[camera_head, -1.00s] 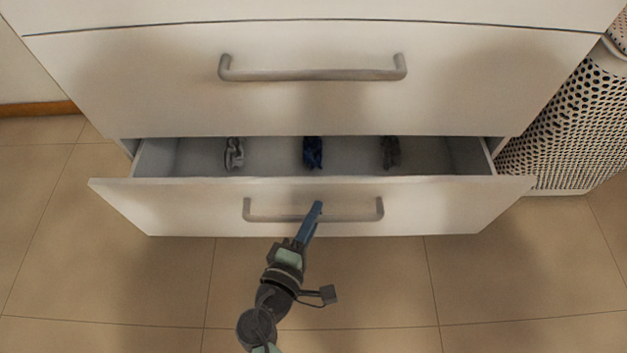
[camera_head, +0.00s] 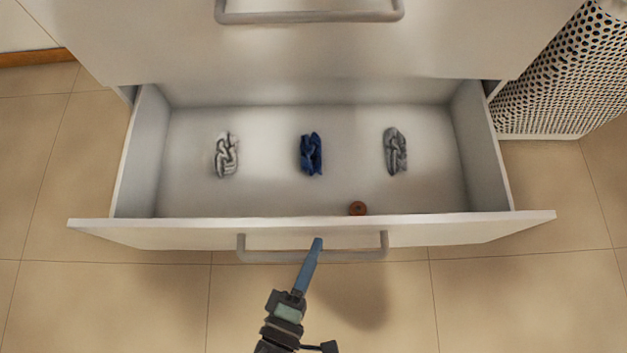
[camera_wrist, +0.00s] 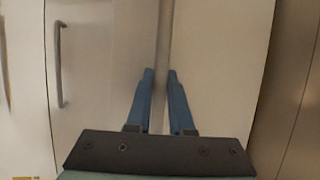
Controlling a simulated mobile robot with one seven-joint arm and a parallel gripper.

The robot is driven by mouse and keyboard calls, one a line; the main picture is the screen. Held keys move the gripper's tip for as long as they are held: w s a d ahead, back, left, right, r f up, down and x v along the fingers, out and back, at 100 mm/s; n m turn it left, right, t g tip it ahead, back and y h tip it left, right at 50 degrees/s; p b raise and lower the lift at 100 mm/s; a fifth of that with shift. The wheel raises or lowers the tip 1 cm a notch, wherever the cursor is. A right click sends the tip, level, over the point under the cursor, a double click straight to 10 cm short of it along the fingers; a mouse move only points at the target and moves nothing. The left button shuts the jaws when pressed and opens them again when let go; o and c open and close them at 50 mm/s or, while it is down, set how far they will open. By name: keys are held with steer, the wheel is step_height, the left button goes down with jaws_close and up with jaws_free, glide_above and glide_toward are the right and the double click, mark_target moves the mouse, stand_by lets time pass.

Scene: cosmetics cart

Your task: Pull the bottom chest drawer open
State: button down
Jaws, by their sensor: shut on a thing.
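The bottom chest drawer (camera_head: 150,235) is white and stands well out from the chest, its inside showing in the head view. Its grey bar handle (camera_head: 268,257) runs across the front. My gripper (camera_head: 318,243) comes from below and is shut on the handle near its middle. In the wrist view, the two blue fingers of my gripper (camera_wrist: 160,75) lie on either side of the grey handle bar (camera_wrist: 163,45). The exact contact is hard to see there.
A closed drawer with a handle (camera_head: 310,16) is above. A perforated bin (camera_head: 560,85) stands right. Tiled floor in front is clear.

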steer(key=shift+s, duration=0.1)
steer(key=c, duration=0.8)
jaws_free()
steer(key=p+v, duration=0.5)
steer(key=v, duration=0.8)
